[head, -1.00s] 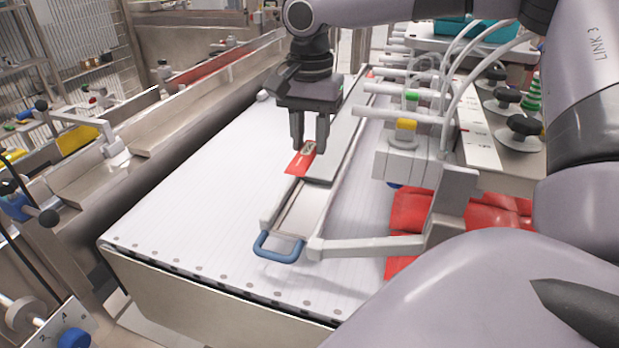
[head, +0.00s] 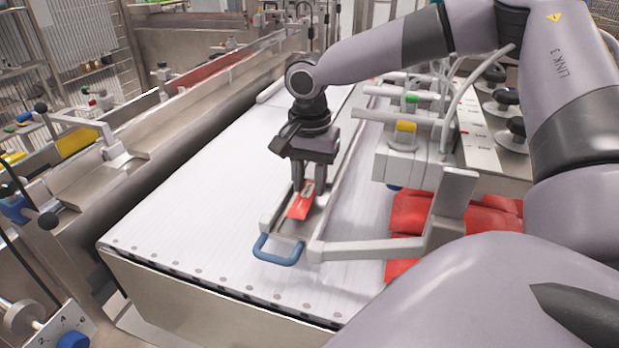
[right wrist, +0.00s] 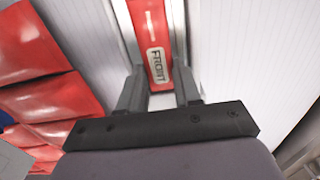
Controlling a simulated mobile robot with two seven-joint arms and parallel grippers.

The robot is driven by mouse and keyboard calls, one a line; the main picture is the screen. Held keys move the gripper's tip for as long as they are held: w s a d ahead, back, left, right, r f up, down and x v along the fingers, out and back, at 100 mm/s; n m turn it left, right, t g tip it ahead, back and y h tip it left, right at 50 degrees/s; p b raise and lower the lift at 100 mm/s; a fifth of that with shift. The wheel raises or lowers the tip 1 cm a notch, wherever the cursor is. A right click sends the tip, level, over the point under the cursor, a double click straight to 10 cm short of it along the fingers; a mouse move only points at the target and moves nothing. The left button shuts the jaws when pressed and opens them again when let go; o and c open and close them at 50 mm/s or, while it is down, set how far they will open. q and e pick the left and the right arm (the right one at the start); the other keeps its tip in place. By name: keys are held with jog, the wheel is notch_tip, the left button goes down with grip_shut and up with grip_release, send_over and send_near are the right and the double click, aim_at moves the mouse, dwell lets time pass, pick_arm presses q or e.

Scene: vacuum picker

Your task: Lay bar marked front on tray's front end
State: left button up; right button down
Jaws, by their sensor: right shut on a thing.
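The red bar (head: 300,207) is held in my right gripper (head: 308,190), whose fingers are shut on it. In the right wrist view the bar (right wrist: 152,22) reads FRONT and sits between the fingertips (right wrist: 158,88). The long narrow metal tray (head: 285,225) lies on the white belt, its blue handle (head: 278,251) toward me. The bar is over the tray near the handle end, lined up roughly along the tray's length. I cannot tell whether it touches the tray floor. The gripper and wrist hide the tray's middle. My left gripper is out of view.
A grey bracket arm (head: 370,248) reaches to the tray's right side near the handle. Red packs (head: 410,215) lie to the right of the tray. A valve block with tubes (head: 405,160) stands behind them. The white belt (head: 190,200) left of the tray is clear.

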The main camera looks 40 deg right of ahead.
aim_at(309, 187)
jog(key=shift+f, duration=0.55)
jog(key=c, duration=0.8)
grip_release()
notch_tip(309, 187, up, 13)
jog(key=shift+r, duration=0.15)
